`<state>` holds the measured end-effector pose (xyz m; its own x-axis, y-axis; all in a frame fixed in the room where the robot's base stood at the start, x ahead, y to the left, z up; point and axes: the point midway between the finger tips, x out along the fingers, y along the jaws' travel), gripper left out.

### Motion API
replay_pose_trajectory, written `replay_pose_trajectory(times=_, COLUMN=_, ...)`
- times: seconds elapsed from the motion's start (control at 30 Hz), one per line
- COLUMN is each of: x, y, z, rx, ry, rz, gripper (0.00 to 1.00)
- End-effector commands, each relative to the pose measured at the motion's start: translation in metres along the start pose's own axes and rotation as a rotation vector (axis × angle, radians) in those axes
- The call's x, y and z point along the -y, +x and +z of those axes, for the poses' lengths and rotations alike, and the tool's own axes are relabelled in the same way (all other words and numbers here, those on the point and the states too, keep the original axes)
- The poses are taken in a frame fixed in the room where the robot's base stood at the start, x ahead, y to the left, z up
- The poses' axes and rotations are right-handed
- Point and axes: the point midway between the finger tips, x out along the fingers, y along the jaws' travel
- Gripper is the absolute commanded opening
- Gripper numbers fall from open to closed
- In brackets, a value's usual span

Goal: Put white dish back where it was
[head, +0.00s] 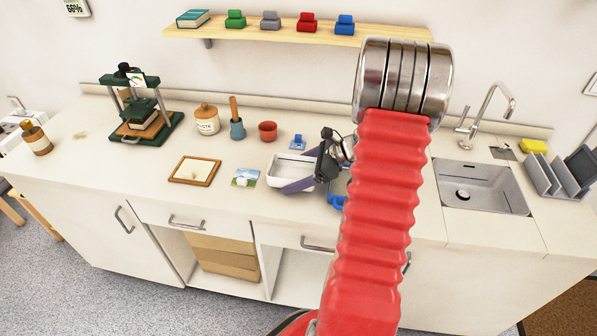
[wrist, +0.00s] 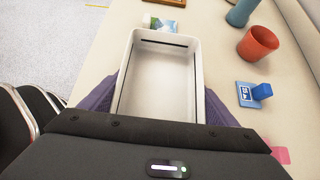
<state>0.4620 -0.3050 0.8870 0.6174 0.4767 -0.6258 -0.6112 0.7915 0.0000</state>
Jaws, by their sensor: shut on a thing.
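The white dish (head: 280,171) is a shallow, empty rectangular tray near the middle of the counter in the head view. My gripper (head: 300,180) is shut on it, with purple fingers along its two long sides. In the wrist view the dish (wrist: 155,80) lies between the fingers, and its inside is bare. Whether it touches the counter or hangs just above it, I cannot tell. The dish partly covers a small picture card in the wrist view (wrist: 160,24).
The picture card (head: 245,178) and a framed board (head: 195,170) lie left of the dish. Behind it are a blue tagged block (head: 298,142) and a red cup (head: 267,131). A blue thing (head: 337,201) is partly hidden beside my arm. The sink (head: 483,187) is right.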

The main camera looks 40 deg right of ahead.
Motion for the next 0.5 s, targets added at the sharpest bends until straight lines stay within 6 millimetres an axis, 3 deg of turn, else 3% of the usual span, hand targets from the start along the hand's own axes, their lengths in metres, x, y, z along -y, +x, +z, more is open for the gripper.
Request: replay_pose_trajectory(times=0.5, x=-0.0003, y=0.0064, z=-0.0074, rx=-0.002, ry=0.000, rz=0.001, gripper=0.21)
